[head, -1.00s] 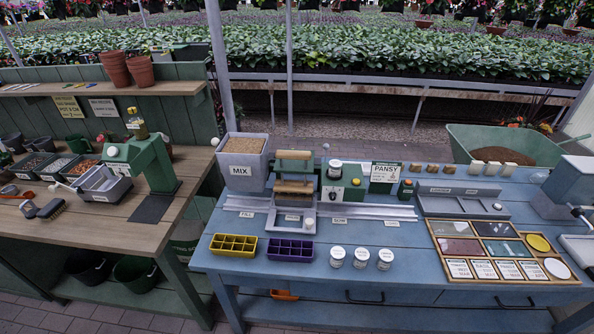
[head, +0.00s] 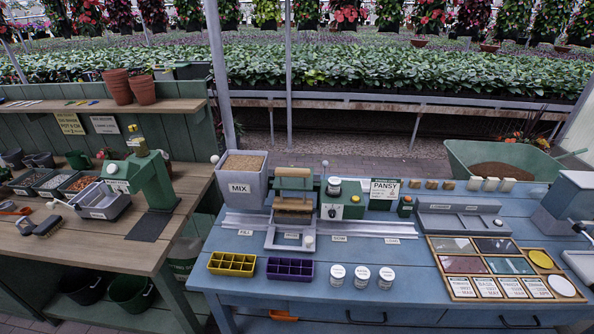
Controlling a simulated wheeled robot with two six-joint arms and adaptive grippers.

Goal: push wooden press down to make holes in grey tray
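The wooden press (head: 293,205) is a pale wood block in a dark frame, with a wooden bar (head: 295,172) above it. It stands over the rail in the middle of the blue bench. A grey tray (head: 284,241) lies at its foot, partly hidden by the press. I cannot tell whether the press touches the tray or whether the tray has holes. Neither of my grippers is in view.
A grey MIX bin (head: 240,188) stands left of the press, and a green machine (head: 342,205) stands to its right. A yellow tray (head: 232,264) and a purple tray (head: 290,269) sit in front. Several white-lidded jars (head: 361,276) stand to their right.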

